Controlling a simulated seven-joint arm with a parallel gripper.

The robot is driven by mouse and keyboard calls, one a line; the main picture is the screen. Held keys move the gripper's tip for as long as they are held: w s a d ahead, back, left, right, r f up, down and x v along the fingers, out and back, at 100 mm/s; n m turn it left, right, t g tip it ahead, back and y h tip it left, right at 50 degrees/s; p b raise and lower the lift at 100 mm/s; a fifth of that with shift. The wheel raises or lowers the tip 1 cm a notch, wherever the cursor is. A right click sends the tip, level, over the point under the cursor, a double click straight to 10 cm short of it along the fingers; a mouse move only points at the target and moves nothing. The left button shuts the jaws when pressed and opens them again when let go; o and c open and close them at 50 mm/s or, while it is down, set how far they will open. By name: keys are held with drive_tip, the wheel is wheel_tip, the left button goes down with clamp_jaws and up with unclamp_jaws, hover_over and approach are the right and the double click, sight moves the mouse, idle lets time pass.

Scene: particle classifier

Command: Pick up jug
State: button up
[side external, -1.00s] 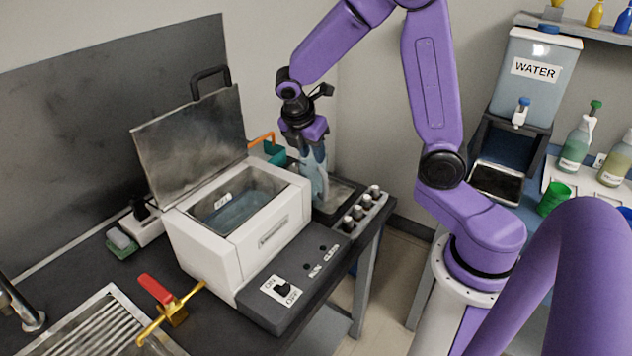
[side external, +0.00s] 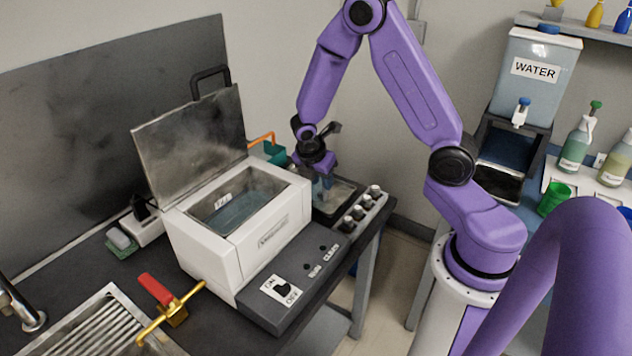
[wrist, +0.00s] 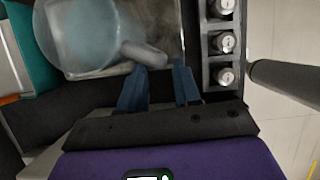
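The jug (wrist: 85,40) is a clear, bluish round vessel at the upper left of the wrist view. Its grey handle (wrist: 145,53) sticks out toward my gripper. My gripper (wrist: 160,68) has two blue fingers spread apart, with an empty gap between them. The fingertips are close to the handle's end; I cannot tell whether they touch it. In the side view my gripper (side external: 322,182) points down behind the white bath, low over the dark tray. There the jug is hard to make out behind the bath and gripper.
The white bath (side external: 270,245) with its raised metal lid (side external: 190,140) stands left of my gripper. A rack of several capped vials (side external: 360,212) stands close on the right and also shows in the wrist view (wrist: 224,42). A teal container (side external: 273,152) is behind.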

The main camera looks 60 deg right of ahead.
sight(325, 195)
drive_tip(key=shift+x, duration=2.7)
clamp_jaws()
